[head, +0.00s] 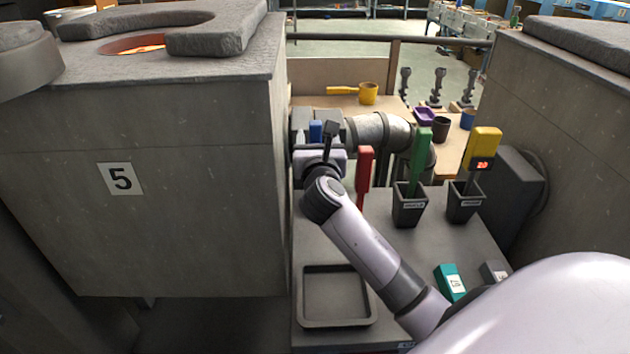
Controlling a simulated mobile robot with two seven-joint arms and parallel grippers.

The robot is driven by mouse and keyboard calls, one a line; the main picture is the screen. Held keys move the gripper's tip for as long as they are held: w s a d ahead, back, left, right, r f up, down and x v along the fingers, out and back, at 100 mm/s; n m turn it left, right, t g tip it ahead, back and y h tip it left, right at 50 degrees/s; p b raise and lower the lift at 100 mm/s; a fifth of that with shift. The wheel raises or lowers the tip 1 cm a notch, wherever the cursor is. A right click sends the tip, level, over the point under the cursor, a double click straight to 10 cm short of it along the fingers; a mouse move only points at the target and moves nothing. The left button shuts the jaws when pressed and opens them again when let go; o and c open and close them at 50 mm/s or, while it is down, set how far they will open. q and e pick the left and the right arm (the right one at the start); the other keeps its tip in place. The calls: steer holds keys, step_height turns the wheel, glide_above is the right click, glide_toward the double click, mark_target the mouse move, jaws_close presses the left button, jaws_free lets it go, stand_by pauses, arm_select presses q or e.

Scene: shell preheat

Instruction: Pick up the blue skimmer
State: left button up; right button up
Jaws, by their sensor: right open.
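The blue skimmer (316,131) shows only as a short blue upright piece, its handle, just beyond my right gripper; its lower part is hidden by the gripper and wrist. My right gripper (318,143) is open, at the end of the arm that comes in from the lower right. It is close in front of the blue piece. Its fingers are mostly hidden, so I cannot tell whether they touch or surround it. My left gripper is not in view.
A red handle (364,178) stands right of my wrist. A green handle (420,160) and a yellow device (485,140) stand in dark cups. An empty tray (336,322) lies in front. A furnace block (200,190) marked 5 walls off the left.

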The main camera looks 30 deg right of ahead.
mark_target(315, 124)
steer(key=shift+x, duration=3.15)
steer(key=shift+w+a+r, duration=0.1)
steer(key=shift+a+r, duration=0.05)
steer(key=c, duration=1)
